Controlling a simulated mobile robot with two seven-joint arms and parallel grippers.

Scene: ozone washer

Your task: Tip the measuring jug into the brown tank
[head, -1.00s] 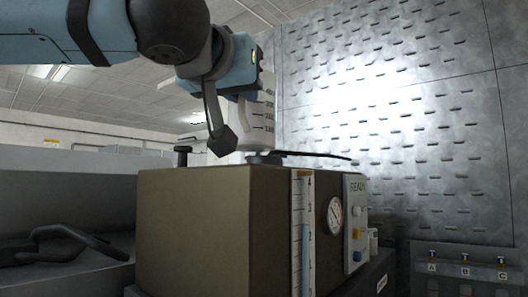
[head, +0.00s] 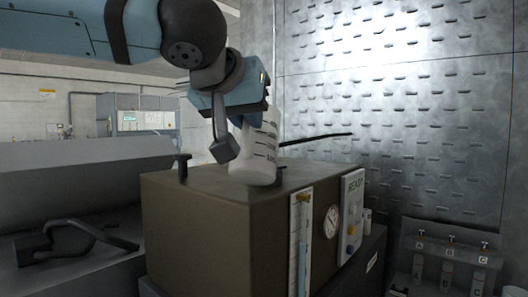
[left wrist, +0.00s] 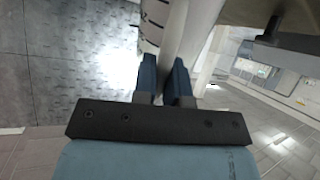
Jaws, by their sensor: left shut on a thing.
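The measuring jug (head: 258,158) is white with black graduation marks. It hangs over the top of the brown tank (head: 205,228), tilted, with its base toward me and its top leaning up and right. I cannot tell whether its base touches the tank lid. My left gripper (head: 243,112) is shut on the jug's handle. In the left wrist view the gripper's blue fingers (left wrist: 164,78) sit either side of the pale handle, and the marked jug wall (left wrist: 153,25) shows beyond. The tank's opening is mostly hidden behind the jug. The jug's mouth is hidden. My right gripper is out of view.
The tank front carries a level gauge (head: 301,240), a round dial (head: 331,222) and a READY panel (head: 351,215). A dark knob (head: 182,166) stands on its lid. A dimpled metal wall (head: 400,110) rises behind. A labelled A, B, C rack (head: 448,258) is at right.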

